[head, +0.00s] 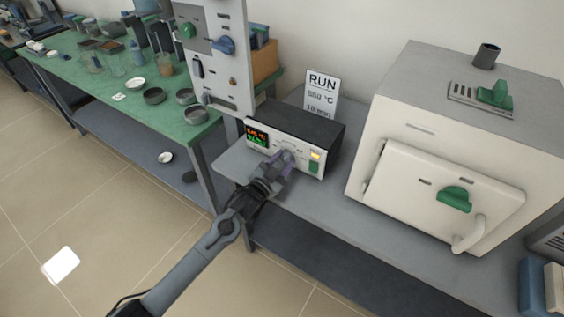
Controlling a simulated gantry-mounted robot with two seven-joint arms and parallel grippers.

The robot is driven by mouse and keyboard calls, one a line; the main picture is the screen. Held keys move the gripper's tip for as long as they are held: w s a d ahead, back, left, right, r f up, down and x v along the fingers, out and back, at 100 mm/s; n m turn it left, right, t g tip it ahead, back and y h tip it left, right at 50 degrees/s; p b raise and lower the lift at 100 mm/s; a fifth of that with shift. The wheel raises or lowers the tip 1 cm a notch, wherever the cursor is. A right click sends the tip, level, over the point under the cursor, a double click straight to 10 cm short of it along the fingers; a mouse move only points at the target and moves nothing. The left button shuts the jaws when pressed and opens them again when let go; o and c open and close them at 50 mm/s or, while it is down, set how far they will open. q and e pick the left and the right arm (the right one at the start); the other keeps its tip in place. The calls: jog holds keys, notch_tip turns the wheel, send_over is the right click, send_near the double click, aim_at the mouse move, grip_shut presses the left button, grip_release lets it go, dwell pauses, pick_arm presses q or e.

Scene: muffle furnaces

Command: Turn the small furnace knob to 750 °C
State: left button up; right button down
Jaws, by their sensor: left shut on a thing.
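The controller box (295,121) is black-topped with a pale front panel and stands on the grey bench. Its front carries a small dark display (258,135) with orange and green digits too small to read. My left gripper (287,157) is at the middle of this front panel, shut on the small knob there. The fingers cover the knob, so its pointer and setting are hidden. Right of the fingers are a lit yellow indicator (315,155) and a green switch (314,168). My right gripper is out of view.
A RUN card (322,94) stands behind the box; its smaller print is unclear. The large white furnace (400,130) with a closed door is at right. A tall grey panel (225,90) rises close at left. A green table (180,125) holds dishes.

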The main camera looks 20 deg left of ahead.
pick_arm(q)
jog(key=o, duration=1.1)
jog(key=shift+c, duration=0.2)
jog(key=p+v, duration=0.3)
jog(key=v, duration=0.7)
jog(key=shift+s, duration=0.4)
jog(key=shift+a+f+p, duration=0.1)
jog(key=shift+p, duration=0.2)
